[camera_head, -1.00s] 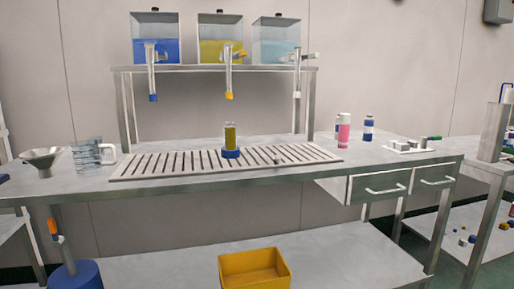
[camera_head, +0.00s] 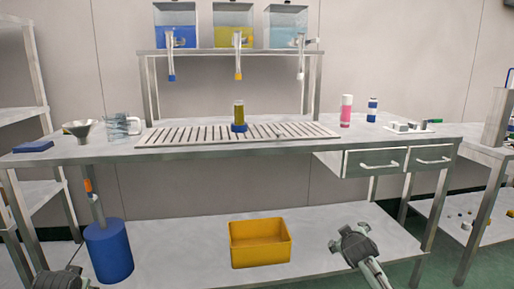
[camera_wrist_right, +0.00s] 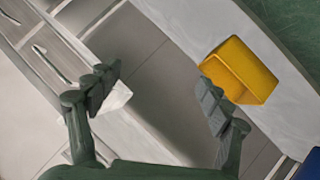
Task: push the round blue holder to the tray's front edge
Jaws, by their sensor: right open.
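The round blue holder (camera_head: 239,127) stands on the slotted tray (camera_head: 180,136), near the middle of its length and back from the front edge. An upright yellow-green container (camera_head: 239,112) stands in it. My right gripper (camera_head: 352,246) is low at the right in the head view, in front of the table and well away from the holder. In the right wrist view the right gripper (camera_wrist_right: 158,94) is open, with nothing between its fingers. My left gripper (camera_head: 62,279) is cut off at the bottom left, far from the holder; its fingers cannot be made out.
A shelf with dispensing tanks (camera_head: 234,37) and hanging nozzles stands behind the tray. A funnel (camera_head: 80,130) and a jug (camera_head: 121,126) are left of it; pink (camera_head: 346,110) and blue-white (camera_head: 372,109) bottles stand right. A yellow bin (camera_head: 260,242) sits on the lower shelf.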

